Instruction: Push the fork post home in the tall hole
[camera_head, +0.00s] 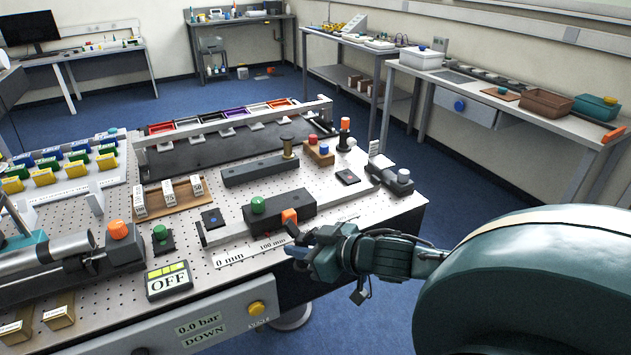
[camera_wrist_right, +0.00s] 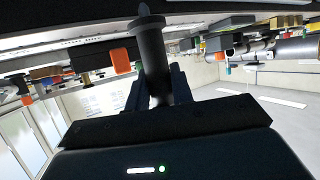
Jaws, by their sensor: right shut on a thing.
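My right gripper (camera_head: 303,243) is in the head view, at the front edge of the perforated table, just right of the orange-capped block. In the right wrist view it is shut on a dark grey round post (camera_wrist_right: 152,50) with a narrower tip, which points to the top of the picture. I cannot tell which hole is the tall hole, and no post end is visibly in a hole. My left gripper is not clearly in view.
A dark block (camera_head: 276,219) with a green knob (camera_head: 258,204) and an orange cap (camera_head: 289,215) stands close to my right gripper. A longer dark block (camera_head: 259,172) lies behind it. A ruler strip (camera_head: 243,254) and an OFF display box (camera_head: 168,281) are to the left.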

